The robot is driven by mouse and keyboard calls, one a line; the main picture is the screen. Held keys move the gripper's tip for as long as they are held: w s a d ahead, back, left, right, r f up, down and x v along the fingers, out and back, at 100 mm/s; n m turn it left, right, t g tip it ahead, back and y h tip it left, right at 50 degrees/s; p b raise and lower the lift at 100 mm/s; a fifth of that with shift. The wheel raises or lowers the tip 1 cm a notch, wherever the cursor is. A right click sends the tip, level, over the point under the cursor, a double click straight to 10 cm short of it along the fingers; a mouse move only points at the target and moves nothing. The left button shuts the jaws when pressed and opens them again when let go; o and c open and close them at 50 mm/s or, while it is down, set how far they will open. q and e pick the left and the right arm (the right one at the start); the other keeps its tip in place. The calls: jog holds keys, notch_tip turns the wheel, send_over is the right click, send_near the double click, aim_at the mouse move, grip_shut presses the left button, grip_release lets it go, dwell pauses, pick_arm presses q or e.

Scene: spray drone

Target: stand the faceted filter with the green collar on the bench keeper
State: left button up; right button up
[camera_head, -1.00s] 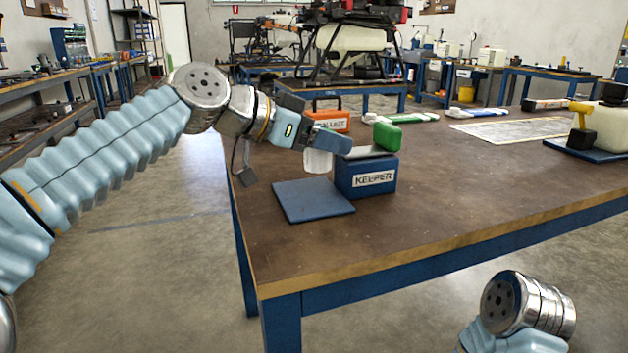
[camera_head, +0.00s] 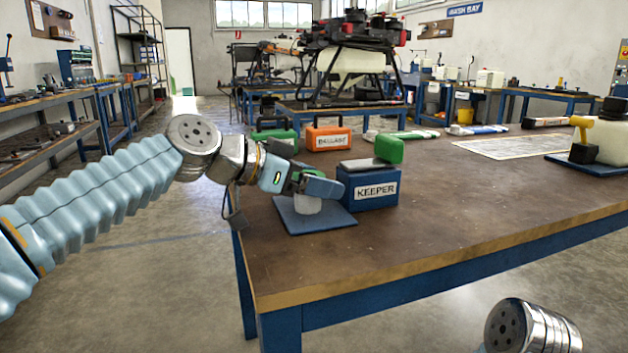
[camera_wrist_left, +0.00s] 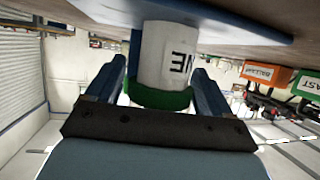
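The filter (camera_head: 307,206), a white body with a green collar, stands upright on the blue mat (camera_head: 335,222) beside the KEEPER box. In the left wrist view the filter (camera_wrist_left: 165,55) appears upside down, with dark letters on its side and its green collar (camera_wrist_left: 160,97) nearest me. My left gripper (camera_head: 308,184) is around the collar, with narrow gaps seeming to show between fingers and collar. The blue box (camera_head: 370,193) labelled KEEPER stands right of the mat. My right gripper is out of view; only part of that arm shows at the lower right.
An orange case (camera_head: 328,138) and a green case (camera_head: 275,135) stand behind. The bench's front middle is clear.

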pick_arm(q)
jog(key=shift+o, duration=0.3)
jog(key=shift+r, duration=0.15)
jog(key=shift+a+r, duration=0.1)
jog(key=shift+a, duration=0.1)
jog(key=v, duration=1.1)
jog(key=shift+s+r, duration=0.2)
jog(key=shift+s, duration=0.05)
jog(key=shift+a, duration=0.15)
